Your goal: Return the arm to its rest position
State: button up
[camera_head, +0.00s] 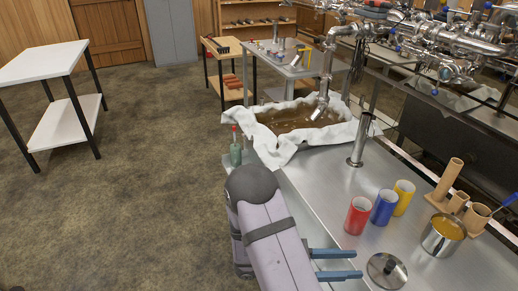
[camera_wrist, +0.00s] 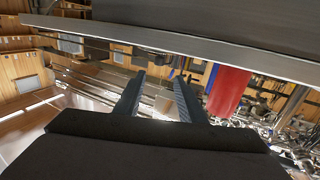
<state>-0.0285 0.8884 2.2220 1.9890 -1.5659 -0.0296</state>
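My gripper (camera_head: 336,265) is at the front edge of the steel counter (camera_head: 325,180) in the head view, its two blue fingers spread apart and pointing right. Nothing shows between them. In the wrist view my gripper (camera_wrist: 160,98) also shows two dark fingers apart, with open space between. The wrist picture looks tilted or upside down, with a broad grey surface along the top. My purple-grey forearm reaches up along the left of the counter.
A red cup (camera_head: 357,216), a blue cup (camera_head: 384,207) and a yellow cup (camera_head: 403,197) stand right of my gripper. A lid (camera_head: 387,270) lies close to the fingertips. A pot (camera_head: 442,235) stands farther right. A green bottle (camera_head: 235,153) stands beyond my arm.

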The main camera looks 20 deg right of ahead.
jog(key=w+f+n+t+y, duration=0.1)
jog(key=w+t, duration=0.1)
jog(key=w, duration=0.1)
jog(key=w+a+f+n+t+y+p, duration=0.1)
jog(key=w+t+y, duration=0.1)
jog(key=w, duration=0.1)
jog(key=w+f+t+y, duration=0.1)
jog(key=w+t, duration=0.1)
jog(key=w, duration=0.1)
jog(key=shift+a+n+p, duration=0.15)
jog(key=shift+n+p, duration=0.15)
jog(key=shift+n, duration=0.1)
jog(key=w+a+n+t+y, duration=0.7)
jog(key=w+a+y, duration=0.1)
jog(key=w+a, duration=0.4)
jog(key=s+a+n+y+b, duration=0.1)
jog(key=s+a+n+y, duration=0.2)
jog(key=a+n+y, duration=0.5)
jog(key=s+a+r+n+g+h, duration=0.15)
jog(key=s+n+g+h, duration=0.35)
jog(key=s, duration=1.1)
notch_tip(320, 180, up, 21)
jog(key=g+y+p, duration=0.1)
jog(key=p, duration=1.8)
jog(key=shift+d+y+p, duration=0.2)
jog(key=shift+y+p, duration=0.1)
